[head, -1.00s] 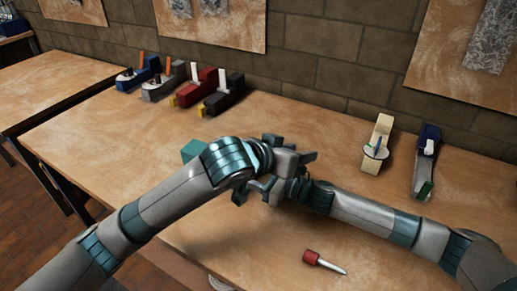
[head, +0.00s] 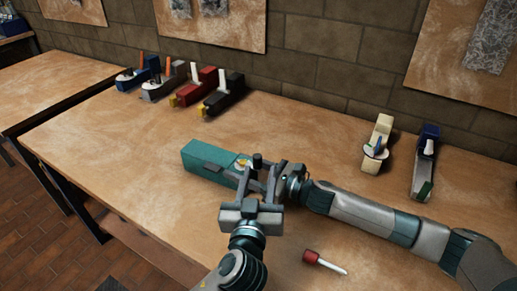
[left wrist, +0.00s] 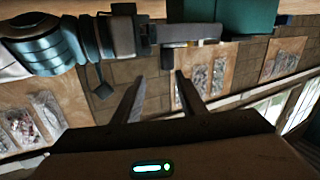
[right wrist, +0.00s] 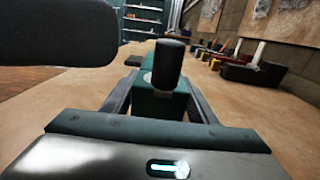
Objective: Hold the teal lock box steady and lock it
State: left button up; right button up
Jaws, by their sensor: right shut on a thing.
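The teal lock box (head: 209,157) lies on the workbench near the middle of the head view. A black upright knob (head: 257,161) stands at its right end, beside a small pale round part (head: 242,163). The knob also shows in the right wrist view (right wrist: 168,66). My right gripper (right wrist: 158,100) is shut on the box's end, with a finger on each side below the knob. My left gripper (head: 256,180) is open and empty in front of that end. In the left wrist view the box (left wrist: 245,16) lies beyond its parted fingers (left wrist: 157,95).
A red-handled screwdriver (head: 313,258) lies near the front. Several block planes line the back left, including a red one (head: 197,90). A cream plane (head: 378,145) and a blue one (head: 425,160) stand at the back right. The bench left of the box is clear.

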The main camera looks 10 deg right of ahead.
pick_arm(q)
jog(key=shift+a+f+y, duration=0.5)
jog(key=shift+a+f, duration=0.1)
jog(key=shift+m, duration=0.3)
jog(key=w+d, duration=0.2)
jog(key=w, duration=0.9)
jog(key=shift+w+d, duration=0.2)
jog(key=shift+w, duration=0.15)
grip_shut()
